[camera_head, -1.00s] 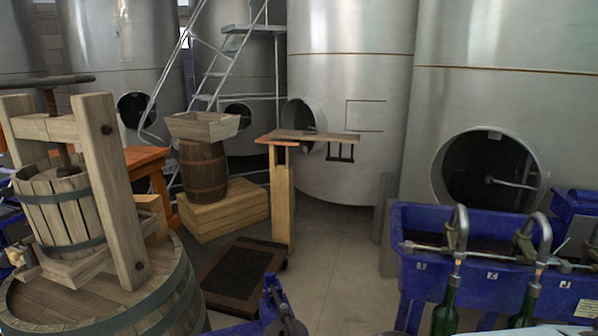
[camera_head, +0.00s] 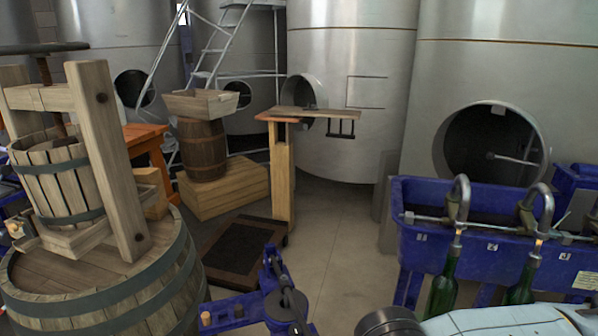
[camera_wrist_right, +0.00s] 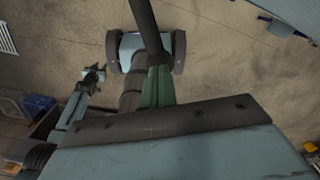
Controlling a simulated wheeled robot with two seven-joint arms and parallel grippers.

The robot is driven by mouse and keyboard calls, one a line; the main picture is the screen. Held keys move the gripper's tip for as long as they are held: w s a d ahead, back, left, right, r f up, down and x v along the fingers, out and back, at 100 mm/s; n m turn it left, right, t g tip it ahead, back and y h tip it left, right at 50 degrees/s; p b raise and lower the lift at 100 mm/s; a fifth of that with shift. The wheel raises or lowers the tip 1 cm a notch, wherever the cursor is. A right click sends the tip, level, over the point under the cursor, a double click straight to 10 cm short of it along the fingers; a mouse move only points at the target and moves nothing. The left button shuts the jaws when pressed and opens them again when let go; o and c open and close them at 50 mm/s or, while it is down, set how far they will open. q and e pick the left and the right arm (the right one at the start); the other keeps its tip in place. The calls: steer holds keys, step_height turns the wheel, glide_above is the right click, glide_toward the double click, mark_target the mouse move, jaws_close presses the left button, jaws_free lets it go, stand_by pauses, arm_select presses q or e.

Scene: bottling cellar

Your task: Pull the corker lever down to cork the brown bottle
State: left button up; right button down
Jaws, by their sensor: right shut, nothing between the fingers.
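The blue corker (camera_head: 274,289) stands at the bottom middle of the head view, with a grey round part at its front; its lower end is cut off. I cannot make out the lever clearly or see a brown bottle. My right gripper (camera_wrist_right: 155,70) shows in its wrist view as shut, empty fingers ahead of a dark bolted bar.
Two corks, one of them a cork (camera_head: 238,311), stand on the blue surface beside the corker. A blue filler trough (camera_head: 470,250) with green bottles (camera_head: 442,296) is at right. A wooden press on a barrel (camera_head: 110,290) is at left.

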steer(key=shift+s+f+b, duration=0.15)
steer(key=shift+f+b, duration=0.55)
steer(key=shift+b, duration=0.05)
steer(key=shift+s+f+b, duration=0.15)
steer(key=shift+f+b, duration=0.55)
steer(key=shift+d+f+b, duration=0.15)
steer(key=shift+f+b, duration=1.2)
steer(key=shift+b, duration=0.1)
steer(key=shift+w, duration=0.1)
step_height(320, 180, down, 2)
steer(key=shift+f+b, duration=0.2)
steer(key=shift+b, duration=1)
steer(key=shift+r, duration=0.1)
